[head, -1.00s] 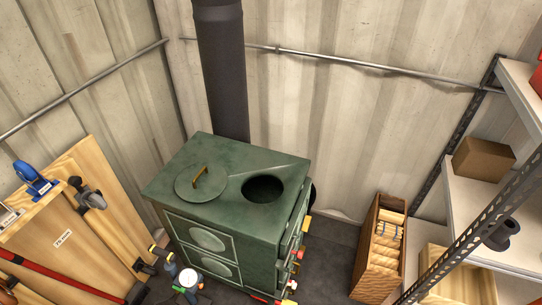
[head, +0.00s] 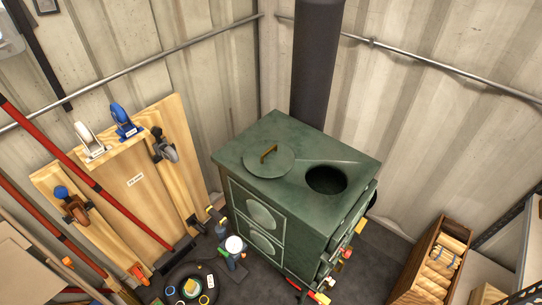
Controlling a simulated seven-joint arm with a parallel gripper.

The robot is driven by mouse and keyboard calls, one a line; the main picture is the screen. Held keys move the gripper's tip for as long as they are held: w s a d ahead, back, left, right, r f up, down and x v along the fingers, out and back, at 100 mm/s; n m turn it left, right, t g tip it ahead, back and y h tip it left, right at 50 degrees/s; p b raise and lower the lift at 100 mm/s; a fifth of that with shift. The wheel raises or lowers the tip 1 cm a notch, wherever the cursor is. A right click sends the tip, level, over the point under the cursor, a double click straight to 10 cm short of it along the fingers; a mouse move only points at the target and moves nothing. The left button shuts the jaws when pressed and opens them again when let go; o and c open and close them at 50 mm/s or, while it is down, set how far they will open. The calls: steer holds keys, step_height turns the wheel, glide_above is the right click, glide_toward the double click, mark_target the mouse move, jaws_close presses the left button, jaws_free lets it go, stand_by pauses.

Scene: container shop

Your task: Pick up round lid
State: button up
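My gripper does not show in the head view.
A black flue pipe (head: 317,65) rises behind the stove. A wooden board (head: 133,179) with clamps leans at the left, with a red pole (head: 75,167) across it. A wooden crate (head: 413,285) stands at the right. Tools and rolls lie on the floor in front.

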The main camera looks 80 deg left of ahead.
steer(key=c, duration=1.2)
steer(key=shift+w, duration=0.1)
